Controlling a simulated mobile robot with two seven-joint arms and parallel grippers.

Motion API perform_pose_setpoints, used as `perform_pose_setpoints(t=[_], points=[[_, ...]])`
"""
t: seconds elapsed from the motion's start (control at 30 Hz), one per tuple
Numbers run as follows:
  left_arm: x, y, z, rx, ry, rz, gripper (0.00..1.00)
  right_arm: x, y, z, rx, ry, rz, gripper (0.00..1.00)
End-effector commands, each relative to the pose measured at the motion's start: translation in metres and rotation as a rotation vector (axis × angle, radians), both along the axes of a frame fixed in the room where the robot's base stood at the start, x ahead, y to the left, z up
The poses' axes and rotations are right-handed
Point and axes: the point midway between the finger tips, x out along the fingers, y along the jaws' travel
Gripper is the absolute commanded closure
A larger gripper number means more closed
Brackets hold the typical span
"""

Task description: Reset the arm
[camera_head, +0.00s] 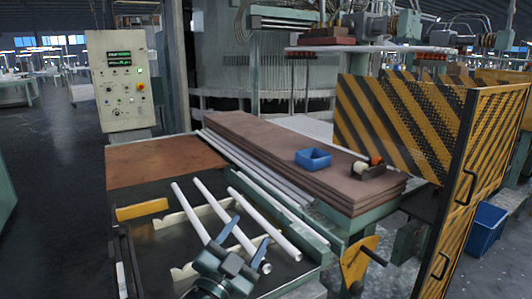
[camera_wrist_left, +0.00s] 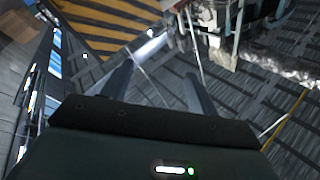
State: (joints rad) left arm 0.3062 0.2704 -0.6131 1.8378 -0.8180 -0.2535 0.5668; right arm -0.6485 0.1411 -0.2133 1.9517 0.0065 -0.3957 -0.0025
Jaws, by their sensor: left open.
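My left gripper (camera_head: 250,231) comes in at the bottom of the head view. Its two fingers are apart, with no object visible between them. In the left wrist view the open fingers (camera_wrist_left: 158,84) show against a tilted, blurred background. Several white glass tubes lie slanted on a notched rack below: a left tube (camera_head: 190,211), a middle tube (camera_head: 220,212) and a right tube (camera_head: 263,214). The gripper covers part of the middle tube in the head view. I cannot tell its height above the tubes. My right gripper is not in view.
A stack of brown boards (camera_head: 265,149) carries a blue bin (camera_head: 313,158) and a small roll dispenser (camera_head: 367,169). A yellow-black striped guard (camera_head: 400,118) stands at right. A control panel (camera_head: 122,82) stands at back left. The brown tabletop (camera_head: 165,160) behind the rack is clear.

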Motion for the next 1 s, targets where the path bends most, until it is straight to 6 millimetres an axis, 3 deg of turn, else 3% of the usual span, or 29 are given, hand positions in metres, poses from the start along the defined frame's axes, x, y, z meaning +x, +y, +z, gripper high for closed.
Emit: perform_pose_setpoints(t=[0.1, 0.17, 0.3, 0.4, 0.53, 0.9, 1.0], points=[[-0.026, 0.064, -0.057, -0.134, 0.300, 0.254, 0.41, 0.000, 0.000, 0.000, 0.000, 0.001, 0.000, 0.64], [-0.046, 0.091, -0.088, -0.167, 0.458, 0.355, 0.41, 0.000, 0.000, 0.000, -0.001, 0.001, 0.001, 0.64], [-0.110, 0.134, -0.152, -0.187, 0.814, 0.511, 0.41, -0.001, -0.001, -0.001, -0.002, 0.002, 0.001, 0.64], [-0.153, 0.149, -0.180, -0.178, 1.004, 0.559, 0.41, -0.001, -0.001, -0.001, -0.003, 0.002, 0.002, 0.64], [-0.199, 0.159, -0.202, -0.155, 1.190, 0.583, 0.41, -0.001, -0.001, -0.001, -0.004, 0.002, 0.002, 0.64], [-0.310, 0.169, -0.223, -0.078, 1.584, 0.565, 0.41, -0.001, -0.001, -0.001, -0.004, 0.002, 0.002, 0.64], [-0.297, 0.163, -0.240, -0.091, 1.532, 0.537, 0.41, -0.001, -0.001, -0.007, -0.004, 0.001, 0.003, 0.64]])
